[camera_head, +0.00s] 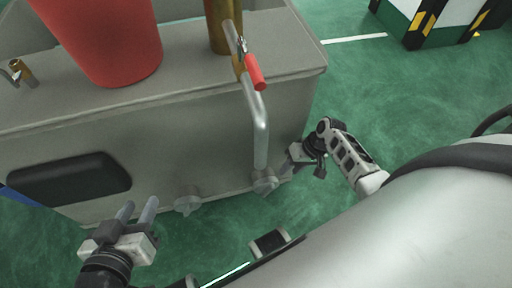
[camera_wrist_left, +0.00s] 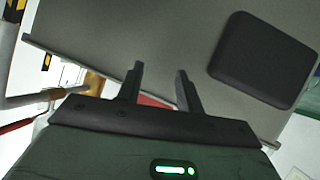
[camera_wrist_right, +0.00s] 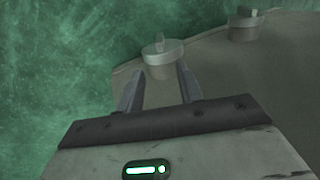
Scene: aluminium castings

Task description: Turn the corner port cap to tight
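The corner port cap (camera_head: 264,181) is a round grey cap low on the grey tank's front, near its right corner. It also shows in the right wrist view (camera_wrist_right: 163,57), with a raised lug on top. A second similar cap (camera_head: 187,203) sits to its left and also shows in the right wrist view (camera_wrist_right: 245,28). My right gripper (camera_head: 285,171) is beside the corner cap. Its fingers (camera_wrist_right: 158,72) are apart, with the cap just beyond the tips; whether they touch it I cannot tell. My left gripper (camera_head: 139,206) is open and empty, before the tank's front.
The grey tank (camera_head: 230,125) carries a red bucket (camera_head: 105,40) and a brass post. A bent pipe (camera_head: 260,125) with a red-handled valve (camera_head: 255,72) runs down above the corner cap. A black panel (camera_head: 70,178) is on the front.

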